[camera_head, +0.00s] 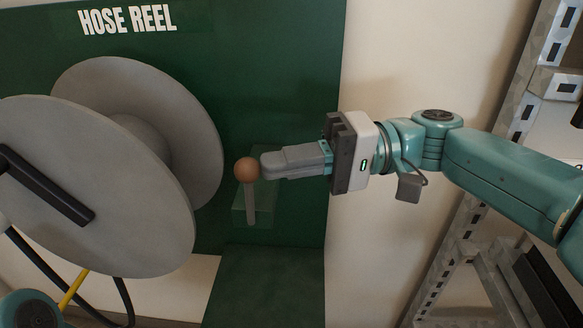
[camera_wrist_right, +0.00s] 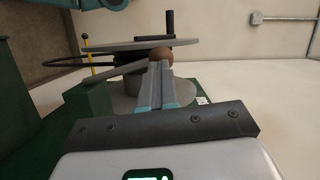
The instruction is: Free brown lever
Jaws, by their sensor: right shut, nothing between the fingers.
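The brown lever is a grey rod with a round brown knob (camera_head: 247,170), standing upright on a small green block (camera_head: 265,205) on the green panel. My right gripper (camera_head: 263,166) reaches in from the right with its fingers closed together. Its fingertips are at the right side of the knob, touching it or very close. In the right wrist view the knob (camera_wrist_right: 161,54) shows just beyond the fingertips (camera_wrist_right: 159,66). Nothing is between the fingers. My left gripper does not show.
A large grey hose reel (camera_head: 95,180) with a black handle (camera_head: 45,185) stands left of the lever, close to the knob. The green panel (camera_head: 270,60) is behind. A grey metal rack (camera_head: 475,250) stands at the right. A yellow rod (camera_head: 73,289) and dark hose show at the lower left.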

